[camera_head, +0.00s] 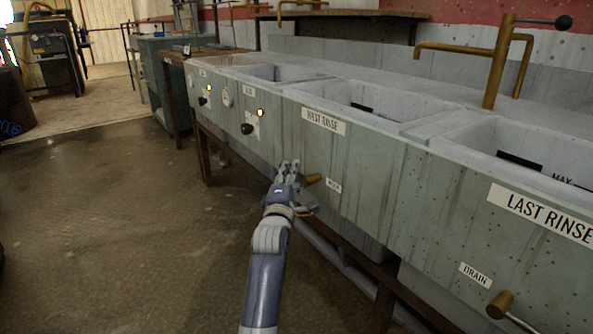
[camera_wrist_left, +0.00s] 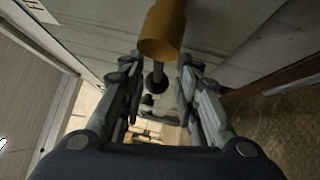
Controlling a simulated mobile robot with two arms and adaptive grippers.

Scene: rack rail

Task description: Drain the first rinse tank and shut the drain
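The first rinse tank (camera_head: 345,170) is a grey-green tank in the middle of the head view, with a label reading FIRST RINSE, its first word partly unclear. Its brass drain fitting (camera_head: 313,179) sticks out low on the front, left of a small label (camera_head: 334,186). My left gripper (camera_head: 288,167) is just left of this fitting, fingers pointing along the tank front. In the left wrist view the fingers (camera_wrist_left: 157,66) are spread, with the brass cylinder (camera_wrist_left: 162,32) at the top, near the fingertips; contact is unclear. I cannot make out a drain lever or the water level. My right gripper is not in view.
The last rinse tank (camera_head: 418,230) stands at right, with its own drain fitting (camera_head: 499,304) and thin lever. A brass tap (camera_head: 498,62) rises behind the tanks. Black knobs (camera_head: 247,129) stick out from the tanks further left. The floor (camera_head: 110,230) at left is clear.

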